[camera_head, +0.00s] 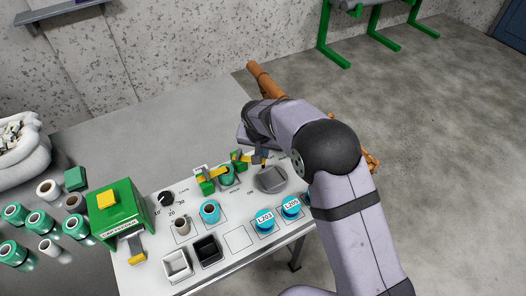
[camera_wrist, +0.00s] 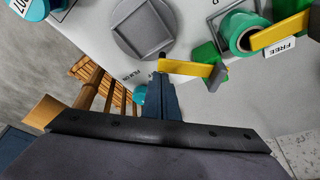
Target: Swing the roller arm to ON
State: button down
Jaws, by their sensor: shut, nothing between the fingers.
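Two yellow arms on green mounts stand at the far edge of the white panel. One yellow arm (camera_wrist: 190,68) lies beside my gripper's tip in the wrist view; it also shows in the head view (camera_head: 240,157). The other yellow arm (camera_wrist: 280,31) reaches over a green spool (camera_wrist: 240,34), near a FREE label. My arm partly hides this area in the head view.
A grey round holder (camera_head: 271,180) sits just in front of my gripper on the panel (camera_head: 150,272). Blue L203 (camera_head: 264,222) and L205 (camera_head: 291,207) spools stand nearer. A green box (camera_head: 121,214) and several loose spools are at left.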

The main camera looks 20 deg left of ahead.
jog(key=shift+s+f+m+b, duration=0.1)
jog(key=shift+s+m+b, duration=0.35)
jog(key=shift+m, duration=0.15)
jog(key=shift+s+d+b, duration=0.1)
jog(key=shift+s+b, duration=0.25)
jog(key=shift+s, duration=0.2)
jog(key=shift+w+d+p, duration=0.15)
jog(key=shift+w+p, duration=0.15)
jog(key=shift+w, duration=0.45)
jog(key=w, duration=0.1)
jog(key=w+p, duration=0.1)
jog(key=shift+w+d, duration=0.2)
jog(key=shift+w, duration=0.15)
jog(key=b+v, duration=0.1)
jog(key=v, duration=0.9)
jog(key=shift+a+b, duration=0.35)
jog(key=shift+a, duration=0.05)
jog(key=shift+d, duration=0.1)
